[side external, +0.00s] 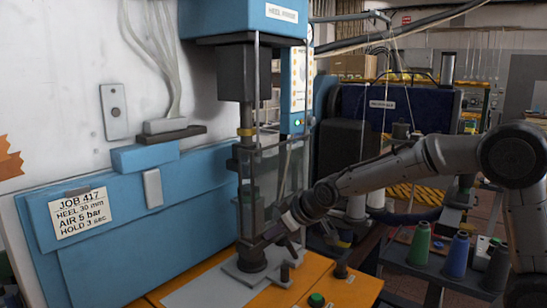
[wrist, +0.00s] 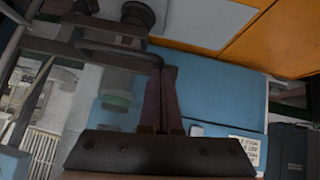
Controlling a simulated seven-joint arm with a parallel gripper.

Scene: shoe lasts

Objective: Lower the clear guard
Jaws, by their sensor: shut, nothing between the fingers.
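The clear guard (side external: 272,170) is a see-through, dark-framed panel in front of the press column of the blue machine in the side view. Its lower part is partly hidden by my arm and gripper. My gripper (side external: 266,238) is low at the press, by the guard's lower part. In the wrist view my gripper (wrist: 166,72) has its two dark fingers together with nothing between them. A dark bar of the guard frame (wrist: 110,50) runs up to the fingertips in that view; I cannot tell if they touch.
The press column (side external: 245,195) stands on a grey plate (side external: 235,290) on the orange table (side external: 350,290). A green button (side external: 316,299) and short dark posts are near the front. Thread spools (side external: 457,255) stand on a shelf at right, below my arm.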

